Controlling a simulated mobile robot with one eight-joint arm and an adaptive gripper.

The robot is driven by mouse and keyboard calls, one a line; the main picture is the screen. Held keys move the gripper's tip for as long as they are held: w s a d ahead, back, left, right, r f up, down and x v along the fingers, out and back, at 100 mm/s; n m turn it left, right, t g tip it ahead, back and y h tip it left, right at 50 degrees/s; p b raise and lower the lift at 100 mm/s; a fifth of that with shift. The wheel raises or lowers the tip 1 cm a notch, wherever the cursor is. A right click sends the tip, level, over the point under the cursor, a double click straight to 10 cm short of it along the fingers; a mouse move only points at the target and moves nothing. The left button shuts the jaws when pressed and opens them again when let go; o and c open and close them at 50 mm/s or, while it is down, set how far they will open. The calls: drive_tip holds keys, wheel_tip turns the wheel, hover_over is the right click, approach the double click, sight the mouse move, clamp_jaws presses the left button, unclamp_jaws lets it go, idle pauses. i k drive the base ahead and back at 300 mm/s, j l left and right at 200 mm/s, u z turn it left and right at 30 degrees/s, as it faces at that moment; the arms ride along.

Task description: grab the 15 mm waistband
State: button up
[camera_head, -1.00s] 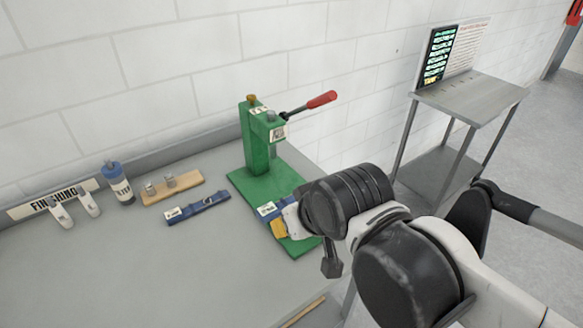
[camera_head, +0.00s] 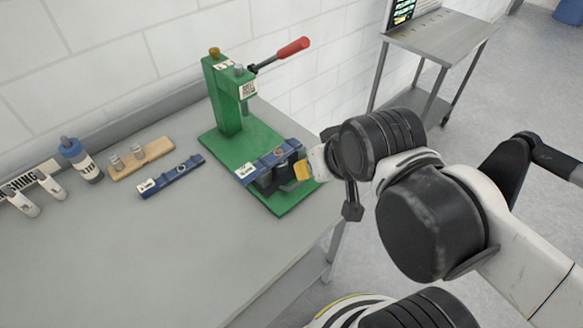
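Two blue strips with white labels are in view; the labels are too small to read, so I cannot tell which is the 15 mm waistband. One blue strip (camera_head: 172,176) lies flat on the grey table. The other blue strip (camera_head: 271,160) sits over the front of the green base of the hand press, with dark parts beneath it. My gripper (camera_head: 300,170) is at the right end of that second strip, a yellow piece showing close to it. Its fingers are not clearly seen, and I cannot tell whether it touches the strip.
The green press (camera_head: 226,95) with a red-tipped lever (camera_head: 292,48) stands behind the strip. A wooden block with metal pegs (camera_head: 141,157), a blue-capped bottle (camera_head: 82,160) and white items (camera_head: 22,204) are at left. The table front (camera_head: 130,270) is clear. A metal stand (camera_head: 437,38) is at right.

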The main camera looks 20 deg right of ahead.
sight(249, 172)
drive_tip(key=i+l+u, duration=0.1)
drive_tip(key=l+u, duration=0.15)
drive_tip(key=u, duration=0.2)
drive_tip(key=l+u, duration=0.3)
drive_tip(key=u, duration=0.15)
drive_tip(key=l+u, duration=0.3)
drive_tip(key=u, duration=0.2)
drive_tip(key=l+u, duration=0.3)
drive_tip(key=u, duration=0.15)
drive_tip(key=k+l+u, duration=0.1)
drive_tip(key=l+u, duration=0.15)
drive_tip(key=u, duration=0.2)
drive_tip(key=k+l+u, duration=0.15)
drive_tip(key=u, duration=0.3)
drive_tip(key=k+l+u, duration=0.15)
drive_tip(key=u, duration=0.35)
drive_tip(key=l, duration=0.1)
